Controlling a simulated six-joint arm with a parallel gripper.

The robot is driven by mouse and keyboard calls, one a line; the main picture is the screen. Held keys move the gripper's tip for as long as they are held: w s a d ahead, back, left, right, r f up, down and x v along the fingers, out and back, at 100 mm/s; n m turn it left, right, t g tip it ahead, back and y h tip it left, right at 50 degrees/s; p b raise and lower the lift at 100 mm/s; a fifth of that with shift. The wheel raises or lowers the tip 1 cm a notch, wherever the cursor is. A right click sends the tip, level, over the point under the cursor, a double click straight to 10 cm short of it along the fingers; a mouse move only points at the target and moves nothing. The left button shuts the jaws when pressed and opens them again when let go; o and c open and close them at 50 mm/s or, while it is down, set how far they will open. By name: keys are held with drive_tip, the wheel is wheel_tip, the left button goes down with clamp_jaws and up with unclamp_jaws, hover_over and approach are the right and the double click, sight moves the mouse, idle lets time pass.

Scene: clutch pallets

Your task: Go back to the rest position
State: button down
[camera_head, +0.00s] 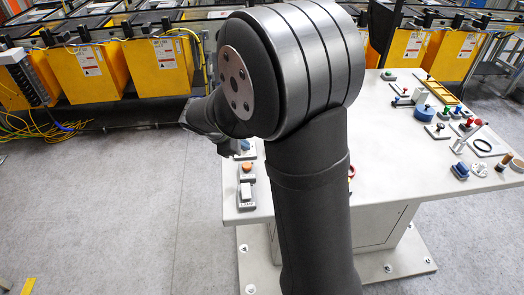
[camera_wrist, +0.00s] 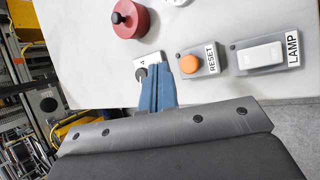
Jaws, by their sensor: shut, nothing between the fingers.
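My gripper (camera_wrist: 157,70) shows in the wrist view as blue fingers closed together with nothing between them. The fingertips are over the table's edge area, beside a small white plate with a dark knob (camera_wrist: 140,73); I cannot tell if they touch it. In the head view my arm fills the middle, bent at a large joint, and the gripper is mostly hidden behind it at the left edge of the table.
The white table (camera_head: 385,150) carries an orange RESET button (camera_wrist: 189,64), a LAMP switch (camera_wrist: 262,54), a red round part (camera_wrist: 130,20), a blue round part (camera_head: 424,112) and several small controls. Yellow bins (camera_head: 88,75) line the back.

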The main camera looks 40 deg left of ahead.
drive_tip(key=shift+f, duration=0.5)
wheel_tip(320, 180, up, 5)
drive_tip(key=shift+f, duration=0.1)
drive_tip(key=shift+f, duration=2.9)
